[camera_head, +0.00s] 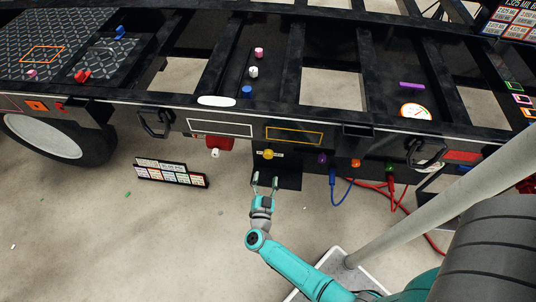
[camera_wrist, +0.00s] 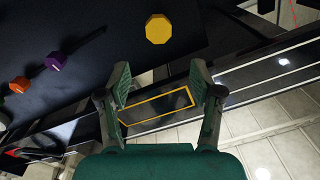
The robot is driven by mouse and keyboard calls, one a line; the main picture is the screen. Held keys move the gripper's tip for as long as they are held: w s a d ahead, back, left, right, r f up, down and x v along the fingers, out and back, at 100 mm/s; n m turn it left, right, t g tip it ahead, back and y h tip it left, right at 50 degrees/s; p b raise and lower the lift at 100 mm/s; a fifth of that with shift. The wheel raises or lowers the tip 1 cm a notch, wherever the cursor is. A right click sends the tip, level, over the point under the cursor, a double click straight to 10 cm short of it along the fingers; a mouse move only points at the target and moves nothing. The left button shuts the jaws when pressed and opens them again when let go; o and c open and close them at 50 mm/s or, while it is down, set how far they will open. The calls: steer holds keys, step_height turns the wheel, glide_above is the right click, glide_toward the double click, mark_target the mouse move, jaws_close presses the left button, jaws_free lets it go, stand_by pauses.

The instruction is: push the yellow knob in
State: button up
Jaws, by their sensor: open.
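The yellow knob (camera_head: 268,154) sits on a black panel under the trailer frame's side rail in the head view. In the wrist view the yellow knob (camera_wrist: 159,29) shows as a flat-faced, many-sided disc near the top centre, beyond the fingertips. My gripper (camera_head: 265,183) is just below the knob in the head view, pointing up toward it. Its two fingers (camera_wrist: 160,88) are spread apart with nothing between them. The gripper looks apart from the knob. How far the knob stands out from the panel cannot be told.
A purple knob (camera_head: 322,159) and an orange knob (camera_head: 355,163) are to the right, with blue and red cables (camera_head: 333,178) below. A red cylinder with a white knob (camera_head: 215,153) is on the left. The side rail (camera_head: 300,116) runs above. The floor (camera_head: 150,240) at lower left is mostly clear.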

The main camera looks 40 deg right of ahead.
mark_target(268, 156)
steer(key=shift+g, duration=0.3)
steer(key=x, duration=1.1)
steer(key=shift+w+d+f, duration=0.15)
steer(key=shift+w+f, duration=0.05)
steer(key=shift+w, duration=0.3)
